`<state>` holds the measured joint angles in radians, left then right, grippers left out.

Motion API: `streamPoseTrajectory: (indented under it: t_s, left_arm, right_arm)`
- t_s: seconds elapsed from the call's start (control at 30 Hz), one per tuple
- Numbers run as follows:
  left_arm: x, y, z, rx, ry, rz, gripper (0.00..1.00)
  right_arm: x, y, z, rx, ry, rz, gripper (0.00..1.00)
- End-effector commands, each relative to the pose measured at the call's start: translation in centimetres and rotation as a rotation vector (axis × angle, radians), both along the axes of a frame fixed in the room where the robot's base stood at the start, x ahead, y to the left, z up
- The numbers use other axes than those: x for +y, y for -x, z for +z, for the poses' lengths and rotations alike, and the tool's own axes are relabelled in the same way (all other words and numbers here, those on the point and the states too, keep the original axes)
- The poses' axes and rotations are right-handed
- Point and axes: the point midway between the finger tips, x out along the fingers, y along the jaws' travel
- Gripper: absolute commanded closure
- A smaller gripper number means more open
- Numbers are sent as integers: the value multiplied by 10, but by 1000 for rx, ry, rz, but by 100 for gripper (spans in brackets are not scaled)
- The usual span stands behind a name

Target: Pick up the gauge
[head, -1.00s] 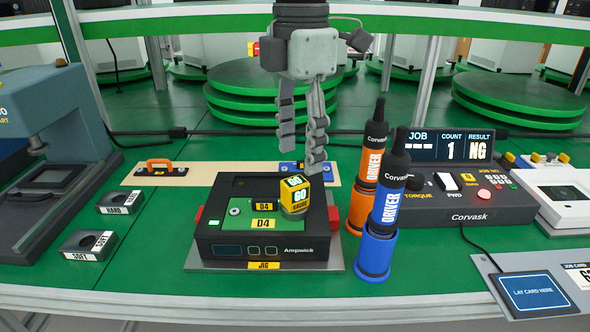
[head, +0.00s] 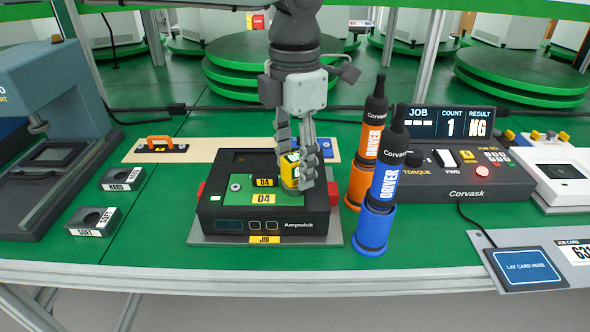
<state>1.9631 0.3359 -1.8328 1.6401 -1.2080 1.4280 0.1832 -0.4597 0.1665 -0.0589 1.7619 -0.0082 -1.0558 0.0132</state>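The gauge (head: 289,172) is a small yellow block with a dark, partly hidden label. It stands on the right part of the black and green jig (head: 221,225) marked D4. My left gripper (head: 297,165) has come down from above with its fingers at the gauge. One finger covers the gauge's right front side, and the other goes down behind its left side. The fingers hide much of the gauge, so I cannot tell whether they press on it. My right gripper is not in view.
Orange (head: 366,155) and blue (head: 385,190) drivers stand upright in holders close to the jig's right. A torque controller (head: 470,182) is further right. Two small blocks, HARD (head: 122,179) and SOFT (head: 93,222), lie left. A board with an orange handle (head: 162,146) lies behind.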

Motion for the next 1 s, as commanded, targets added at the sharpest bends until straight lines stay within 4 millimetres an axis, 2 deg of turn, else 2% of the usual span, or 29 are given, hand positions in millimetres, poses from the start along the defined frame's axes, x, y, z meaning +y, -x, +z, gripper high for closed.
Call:
streamPoseTrajectory:
  t_s: [0.07,0.33,0.77,0.87,1.0]
  left_arm:
    - [0,0,0,0,0,0,66]
    - [0,0,0,0,0,0,99]
    - [-1,0,5,-2,2,0,100]
    - [-1,-1,12,-2,2,0,100]
    - [-1,-1,34,-4,3,1,100]
  right_arm:
    - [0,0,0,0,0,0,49]
    - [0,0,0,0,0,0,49]
    - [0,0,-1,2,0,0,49]
    - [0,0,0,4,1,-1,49]
    - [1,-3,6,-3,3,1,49]
